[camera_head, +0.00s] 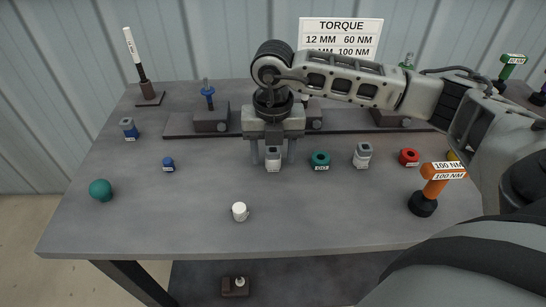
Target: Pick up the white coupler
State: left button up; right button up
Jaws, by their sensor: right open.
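My right gripper (273,155) points down over the grey table, its two fingers open. A small white-grey coupler (273,164) with a label stands upright between the fingertips, with gaps showing on both sides. The gripper body hides what is behind it. A similar light grey coupler (362,156) stands further right, outside the gripper. A small white cup-like piece (239,212) sits nearer the table's front edge. I cannot read the small labels. My left gripper is not in view.
A teal ring (320,160), red ring (409,157), blue coupler (129,128), small blue piece (168,164) and teal ball (101,190) sit on the table (150,225). An orange-handled tool (430,190) stands at right. A raised dark rail (350,122) lies behind.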

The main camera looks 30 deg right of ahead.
jog(key=c, duration=1)
jog(key=shift+o, duration=0.2)
jog(key=shift+r, duration=0.2)
jog(key=shift+w+r, duration=0.1)
jog(key=shift+r, duration=0.2)
notch_tip(320, 180, up, 2)
jog(key=shift+r, duration=0.1)
jog(key=s+a+r, duration=0.7)
jog(key=s+r, duration=0.3)
jog(key=s, duration=0.2)
jog(key=shift+s, duration=0.15)
